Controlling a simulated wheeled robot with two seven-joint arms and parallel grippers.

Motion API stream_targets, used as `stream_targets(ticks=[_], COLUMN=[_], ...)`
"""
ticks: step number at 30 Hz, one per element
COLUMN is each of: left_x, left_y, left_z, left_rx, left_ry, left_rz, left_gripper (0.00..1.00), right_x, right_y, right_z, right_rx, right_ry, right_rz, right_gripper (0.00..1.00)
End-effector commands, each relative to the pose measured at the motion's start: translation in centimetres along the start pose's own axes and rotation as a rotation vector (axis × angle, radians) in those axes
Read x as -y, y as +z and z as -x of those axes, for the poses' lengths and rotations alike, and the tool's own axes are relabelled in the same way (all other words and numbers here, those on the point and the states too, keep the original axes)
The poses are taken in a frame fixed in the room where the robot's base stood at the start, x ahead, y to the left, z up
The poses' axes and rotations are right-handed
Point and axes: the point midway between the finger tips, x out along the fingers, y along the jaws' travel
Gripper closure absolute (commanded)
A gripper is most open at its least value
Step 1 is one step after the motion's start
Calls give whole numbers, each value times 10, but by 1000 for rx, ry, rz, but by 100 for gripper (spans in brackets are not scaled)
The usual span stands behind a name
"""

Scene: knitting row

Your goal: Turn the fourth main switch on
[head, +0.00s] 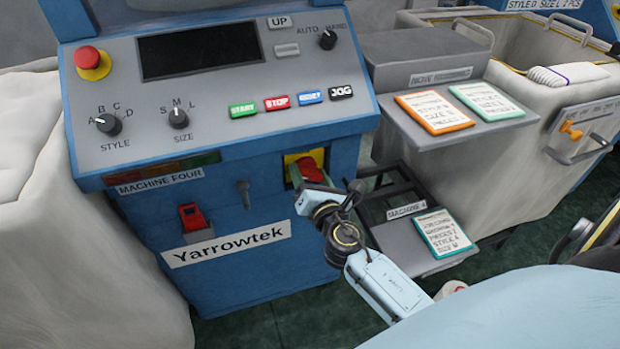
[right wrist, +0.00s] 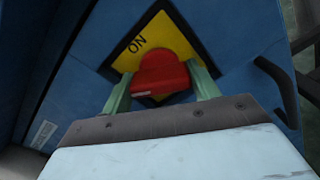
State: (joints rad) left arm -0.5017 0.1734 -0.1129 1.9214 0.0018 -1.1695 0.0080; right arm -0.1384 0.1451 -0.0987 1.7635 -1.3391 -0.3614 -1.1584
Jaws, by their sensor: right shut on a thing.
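The machine labelled MACHINE FOUR (head: 255,215) is blue with a grey sloped control panel. Low on its front, a red main switch (head: 311,168) sits on a yellow plate (head: 291,161). My right gripper (head: 308,178) is at this switch and partly covers it. In the right wrist view, the two green fingers of my right gripper (right wrist: 161,84) are shut on the red switch (right wrist: 160,70), one on each side. The word ON shows on the yellow plate (right wrist: 128,60) beside the switch; other markings are hidden. My left gripper is out of view.
A second red switch (head: 192,217) sits lower left, near the Yarrowtek label (head: 226,244). The panel has a red stop button (head: 88,58). Shelves with order cards (head: 443,232) and a grey bin (head: 510,150) stand right.

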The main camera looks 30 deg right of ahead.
Motion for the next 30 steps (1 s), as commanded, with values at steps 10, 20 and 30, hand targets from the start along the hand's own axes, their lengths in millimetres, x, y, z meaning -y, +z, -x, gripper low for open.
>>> stream_targets(ticks=[10,20,30], left_x=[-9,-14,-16], left_y=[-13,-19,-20], left_z=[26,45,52], left_rx=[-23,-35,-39], left_ry=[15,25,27], left_rz=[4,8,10], left_gripper=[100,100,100], right_x=[0,0,0], right_y=[-2,-1,-1], right_z=[0,0,0], right_rx=[-1,-1,-1], right_ry=[-1,-2,-1], right_rz=[-332,-645,-908], right_gripper=[63,63,63])
